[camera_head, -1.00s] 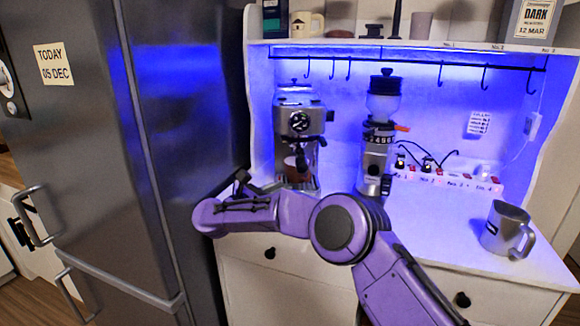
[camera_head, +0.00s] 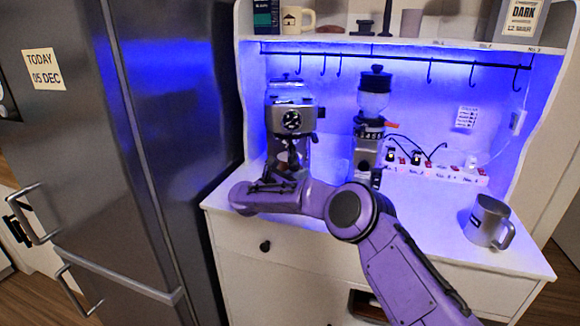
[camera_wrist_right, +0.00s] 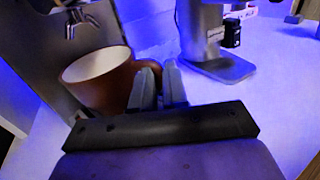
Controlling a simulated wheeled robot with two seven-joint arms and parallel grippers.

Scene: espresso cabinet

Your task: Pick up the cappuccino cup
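The cappuccino cup (camera_wrist_right: 98,85) is brown outside with a pale rim and inside, and it is upright below the espresso machine's spout in the right wrist view. In the head view it is mostly hidden behind my right gripper (camera_head: 284,168). In the wrist view the right gripper's two fingers (camera_wrist_right: 160,82) are close together, with the cup's handle between them; they look shut on it. The espresso machine (camera_head: 291,115) is silver and black. My left gripper is not in view.
A coffee grinder (camera_head: 369,130) stands right of the machine. A metal jug (camera_head: 486,221) is on the right of the white counter (camera_head: 420,215). A power strip (camera_head: 435,171) with cables lies at the back. A dark fridge (camera_head: 130,130) stands close on the left.

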